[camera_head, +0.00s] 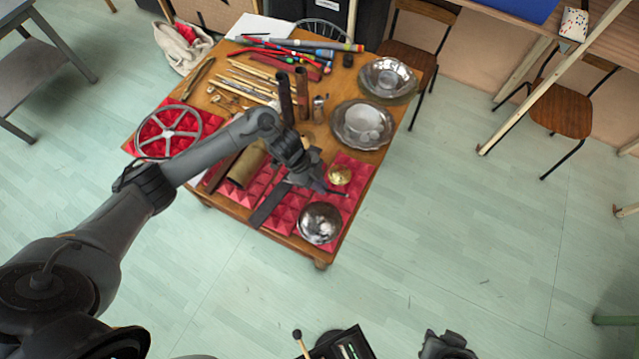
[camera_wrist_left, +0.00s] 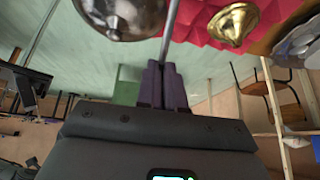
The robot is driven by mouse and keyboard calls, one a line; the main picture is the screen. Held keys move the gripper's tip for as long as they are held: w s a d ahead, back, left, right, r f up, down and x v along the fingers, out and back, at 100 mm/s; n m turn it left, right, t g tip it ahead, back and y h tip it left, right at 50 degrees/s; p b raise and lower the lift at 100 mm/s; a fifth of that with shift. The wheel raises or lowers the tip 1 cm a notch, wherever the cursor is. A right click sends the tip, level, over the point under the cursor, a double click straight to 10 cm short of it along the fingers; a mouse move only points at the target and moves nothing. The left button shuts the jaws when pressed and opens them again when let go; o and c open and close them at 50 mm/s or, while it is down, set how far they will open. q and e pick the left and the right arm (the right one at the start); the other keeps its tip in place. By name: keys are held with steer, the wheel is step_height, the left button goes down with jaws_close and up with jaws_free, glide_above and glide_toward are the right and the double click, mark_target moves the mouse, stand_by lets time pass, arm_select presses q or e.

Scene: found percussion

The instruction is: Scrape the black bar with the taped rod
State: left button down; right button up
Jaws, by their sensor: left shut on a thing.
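The black bar (camera_head: 268,206) lies slanted on the red pyramid foam of the table, and its upper end runs in under my left gripper (camera_head: 328,186). In the left wrist view the fingers (camera_wrist_left: 160,85) are together, shut on the taped rod. A thin straight piece (camera_wrist_left: 170,27) runs up from the fingertips there, likely the rod; its tape cannot be made out. Whether the rod touches the bar is hidden by my wrist. My right gripper (camera_head: 345,345) shows only in part at the bottom edge, its jaws unclear.
A shiny metal dome (camera_head: 320,223) and a brass bell (camera_head: 340,175) are close to my left gripper. A brass tube (camera_head: 246,165), a spoked wheel (camera_head: 168,131) and metal bowls (camera_head: 362,124) crowd the table. Sticks and mallets fill the back.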

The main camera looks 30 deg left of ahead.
arm_select(q)
steer(key=shift+f+b, duration=0.45)
steer(key=shift+f, duration=0.35)
